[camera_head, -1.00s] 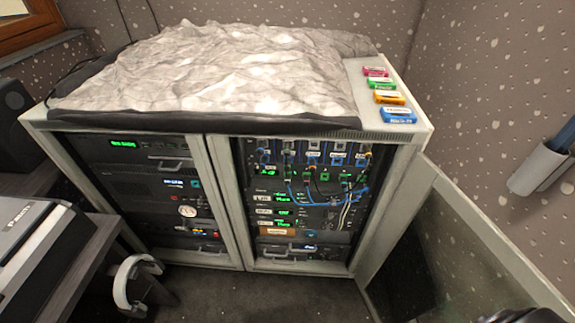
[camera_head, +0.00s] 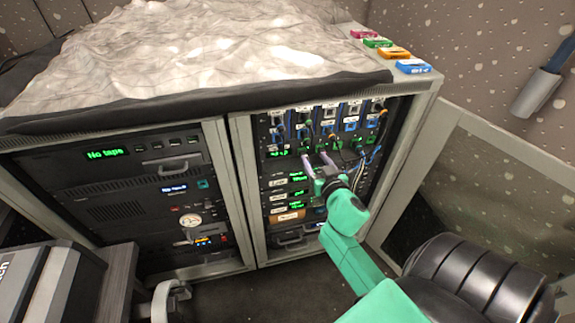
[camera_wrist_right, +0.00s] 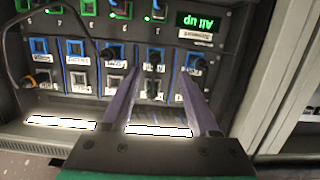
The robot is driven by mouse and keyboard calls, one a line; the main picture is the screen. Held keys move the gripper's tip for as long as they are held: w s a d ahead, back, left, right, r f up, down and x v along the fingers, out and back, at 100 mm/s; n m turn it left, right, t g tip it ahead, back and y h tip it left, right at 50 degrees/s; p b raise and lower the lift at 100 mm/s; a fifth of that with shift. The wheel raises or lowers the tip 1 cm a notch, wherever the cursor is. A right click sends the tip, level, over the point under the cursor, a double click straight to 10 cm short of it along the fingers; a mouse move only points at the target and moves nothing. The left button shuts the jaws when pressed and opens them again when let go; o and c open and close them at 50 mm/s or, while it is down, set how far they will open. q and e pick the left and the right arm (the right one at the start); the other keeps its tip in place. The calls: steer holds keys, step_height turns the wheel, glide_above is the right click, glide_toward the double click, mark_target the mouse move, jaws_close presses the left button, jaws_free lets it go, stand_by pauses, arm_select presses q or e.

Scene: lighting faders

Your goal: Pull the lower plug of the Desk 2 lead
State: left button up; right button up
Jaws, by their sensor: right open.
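The patch panel (camera_head: 335,125) is in the right bay of the rack, with several leads between an upper row of blue-edged sockets and a lower row of green-edged ones. The labels are too small to tell which lead is Desk 2. My right gripper (camera_head: 316,159) is open and empty in front of the lower row, its pale purple fingers pointing at the panel. In the right wrist view, the panel is upside down. A dark plug (camera_wrist_right: 153,61) in the blue row shows between the fingers; green-row plugs (camera_wrist_right: 119,9) are at the top edge. My left gripper is not in view.
The glass door (camera_head: 480,190) stands open at the right. A grey crumpled cover (camera_head: 190,50) and several coloured tags (camera_head: 394,52) lie on top of the rack. A lit "All up" display (camera_wrist_right: 199,20) is beside the sockets.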

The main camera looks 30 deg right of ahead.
mark_target(308, 144)
steer(key=w+d, duration=0.2)
steer(key=w, duration=0.1)
steer(key=shift+w+d+f+b, duration=0.1)
steer(key=shift+d+b, duration=0.05)
steer(key=shift+b, duration=0.25)
steer(key=x, duration=0.4)
steer(key=shift+w+b, duration=0.15)
steer(key=shift+b, duration=0.25)
steer(key=shift+w+d, duration=0.1)
steer(key=shift+w, duration=0.35)
jaws_close()
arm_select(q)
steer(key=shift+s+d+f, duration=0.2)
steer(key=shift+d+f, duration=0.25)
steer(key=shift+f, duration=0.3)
arm_select(e)
steer(key=shift+s+f, duration=0.1)
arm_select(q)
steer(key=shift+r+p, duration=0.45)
arm_select(e)
steer(key=shift+f+v, duration=0.2)
steer(key=shift+v, duration=0.95)
steer(key=shift+f+v, duration=0.2)
steer(key=shift+v, duration=0.9)
steer(key=shift+s, duration=0.1)
